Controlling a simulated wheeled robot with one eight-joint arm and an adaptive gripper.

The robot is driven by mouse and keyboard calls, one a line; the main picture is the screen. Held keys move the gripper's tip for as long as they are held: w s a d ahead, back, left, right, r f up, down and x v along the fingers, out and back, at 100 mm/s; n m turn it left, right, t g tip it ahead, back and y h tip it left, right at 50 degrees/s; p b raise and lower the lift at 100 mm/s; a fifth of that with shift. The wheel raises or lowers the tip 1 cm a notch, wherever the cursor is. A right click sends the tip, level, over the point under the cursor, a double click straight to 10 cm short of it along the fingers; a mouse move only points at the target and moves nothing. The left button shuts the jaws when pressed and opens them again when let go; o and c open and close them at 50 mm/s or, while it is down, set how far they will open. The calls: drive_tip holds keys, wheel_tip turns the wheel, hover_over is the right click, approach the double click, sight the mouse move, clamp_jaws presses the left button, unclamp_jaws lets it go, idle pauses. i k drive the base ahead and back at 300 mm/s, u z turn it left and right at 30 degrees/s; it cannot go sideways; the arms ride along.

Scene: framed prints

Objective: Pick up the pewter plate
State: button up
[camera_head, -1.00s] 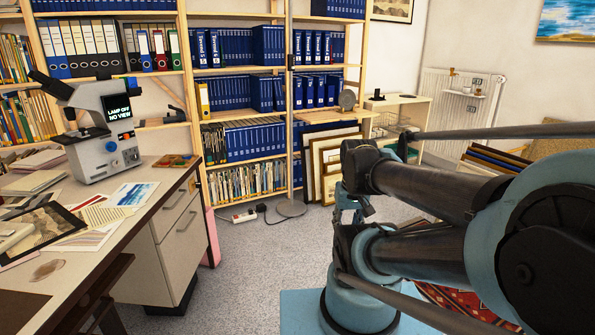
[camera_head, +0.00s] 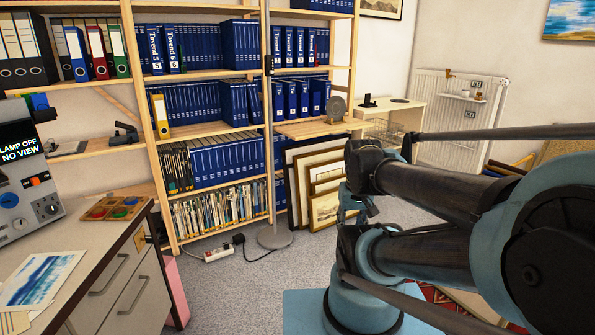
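A round grey plate (camera_head: 337,109), likely the pewter plate, stands upright on a pale wooden ledge (camera_head: 305,130) of the bookshelf, right of the blue binders. Its face shows a darker round middle. My gripper (camera_head: 354,212) seems to hang at the far end of my folded arm, below the plate and apart from it. It is small and partly hidden by my arm links, and its fingers cannot be made out clearly. Nothing hides the plate.
Framed prints (camera_head: 318,180) lean below the plate. A lamp pole (camera_head: 268,110) stands left of the plate. A low cabinet (camera_head: 395,115) and radiator (camera_head: 460,115) are behind.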

sight(336, 107)
drive_tip(key=z, duration=0.15)
drive_tip(key=i, duration=2.95)
drive_tip(key=z, duration=0.1)
